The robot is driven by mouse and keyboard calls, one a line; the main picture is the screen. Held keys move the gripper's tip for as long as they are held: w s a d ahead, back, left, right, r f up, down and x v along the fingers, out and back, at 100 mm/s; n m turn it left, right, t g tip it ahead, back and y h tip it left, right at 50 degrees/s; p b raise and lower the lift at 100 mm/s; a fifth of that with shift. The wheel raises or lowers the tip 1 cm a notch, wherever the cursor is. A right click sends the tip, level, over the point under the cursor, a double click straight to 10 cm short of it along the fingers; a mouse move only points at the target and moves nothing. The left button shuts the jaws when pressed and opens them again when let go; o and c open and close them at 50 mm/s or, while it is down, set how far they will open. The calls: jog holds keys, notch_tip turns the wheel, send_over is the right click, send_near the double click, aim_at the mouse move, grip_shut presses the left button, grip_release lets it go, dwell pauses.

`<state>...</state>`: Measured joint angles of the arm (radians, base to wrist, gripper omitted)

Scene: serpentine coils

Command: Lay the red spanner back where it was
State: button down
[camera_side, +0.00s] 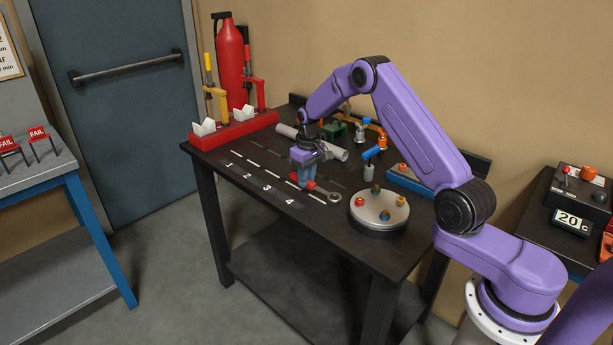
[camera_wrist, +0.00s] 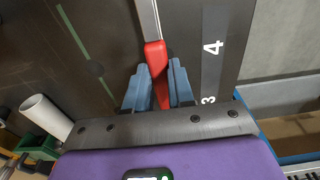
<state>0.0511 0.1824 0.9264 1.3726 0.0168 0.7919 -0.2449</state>
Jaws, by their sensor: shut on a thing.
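The spanner has a red handle (camera_side: 311,186) and a grey metal shaft ending in a ring head (camera_side: 333,198). My gripper (camera_side: 303,184) points down over the black bench, with its blue fingers shut on the red handle. In the wrist view the handle (camera_wrist: 156,68) runs between the fingertips (camera_wrist: 156,88), and the metal shaft leaves the top edge of the picture. The spanner is low at the bench top near the mark 4 (camera_side: 290,203); I cannot tell whether it touches. In the wrist view it lies beside the printed strip (camera_wrist: 210,60) with 3 and 4.
A round turntable (camera_side: 378,212) with coloured knobs stands just right of the spanner head. A pale tube (camera_side: 326,147), a green part (camera_side: 333,131) and orange-blue fittings (camera_side: 375,152) lie behind. A red rack (camera_side: 235,129) stands at the back left. The numbered front strip is clear.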

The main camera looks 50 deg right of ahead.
jog(key=shift+f, duration=0.15)
jog(key=shift+f, duration=0.65)
jog(key=shift+f, duration=0.2)
dwell(0.6)
jog(key=c, duration=0.9)
grip_release()
